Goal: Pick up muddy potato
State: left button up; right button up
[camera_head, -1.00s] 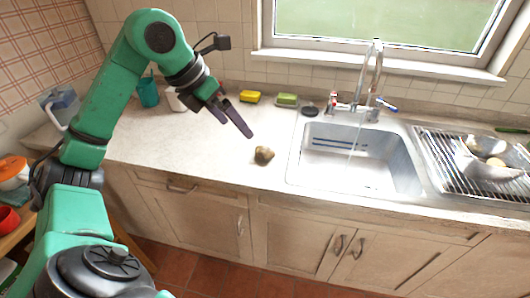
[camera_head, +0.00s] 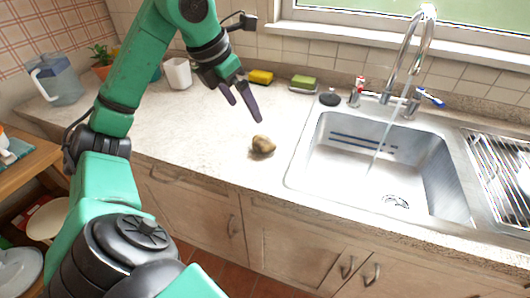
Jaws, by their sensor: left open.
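The muddy potato (camera_head: 263,146), small and brown, lies on the pale counter (camera_head: 200,130), left of the sink. My left gripper (camera_head: 243,112) is open and empty. Its dark purple fingers point down toward the potato from above and behind, and a gap shows between the fingertips and the potato. My right gripper is not in the head view.
The metal sink (camera_head: 330,180) with running water from the tap (camera_head: 425,40) is to the right. A yellow sponge (camera_head: 261,77), a green sponge (camera_head: 303,82) and a white cup (camera_head: 178,73) stand near the wall. A blue-lidded jug (camera_head: 60,82) is at far left.

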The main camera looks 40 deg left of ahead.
aim_at(260, 140)
pick_arm(q)
jog(key=x, duration=1.5)
jog(key=shift+s+a+f, duration=0.1)
jog(key=shift+a+f, duration=0.05)
jog(key=shift+f, duration=0.05)
jog(key=c, duration=1.2)
jog(key=shift+r, duration=0.15)
